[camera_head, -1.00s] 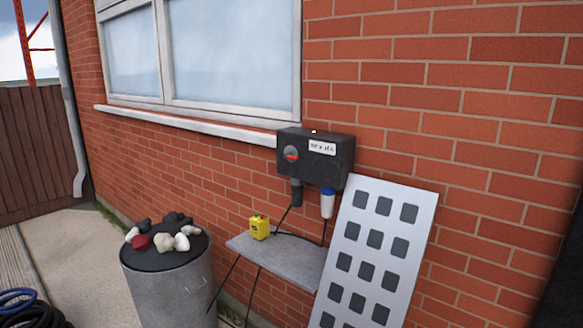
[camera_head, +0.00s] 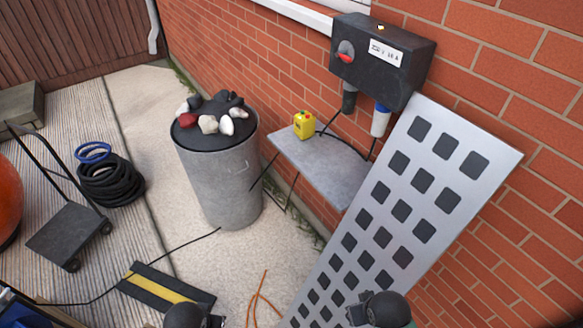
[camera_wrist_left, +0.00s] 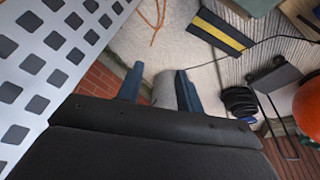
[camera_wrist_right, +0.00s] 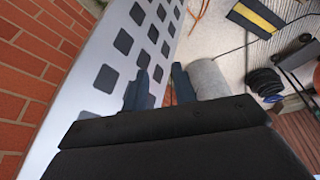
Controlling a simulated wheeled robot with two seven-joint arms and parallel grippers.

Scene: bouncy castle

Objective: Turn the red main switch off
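The red main switch (camera_head: 344,57) is a red handle on a grey round dial, on the front of a black box (camera_head: 392,68) fixed to the brick wall. The handle lies roughly level, slightly tilted. A white label with dark print sits right of it. In the head view only dark parts of my arms show at the bottom edge, far below the box. My left gripper (camera_wrist_left: 158,84) shows in its wrist view with two blue fingers apart and nothing between them. My right gripper (camera_wrist_right: 158,84) also has its fingers apart and empty. The switch is in neither wrist view.
A white perforated panel (camera_head: 452,130) leans on the wall below and right of the box. A grey shelf (camera_head: 325,165) holds a yellow box (camera_head: 304,124). A grey drum (camera_head: 222,180) with stones on its lid stands left.

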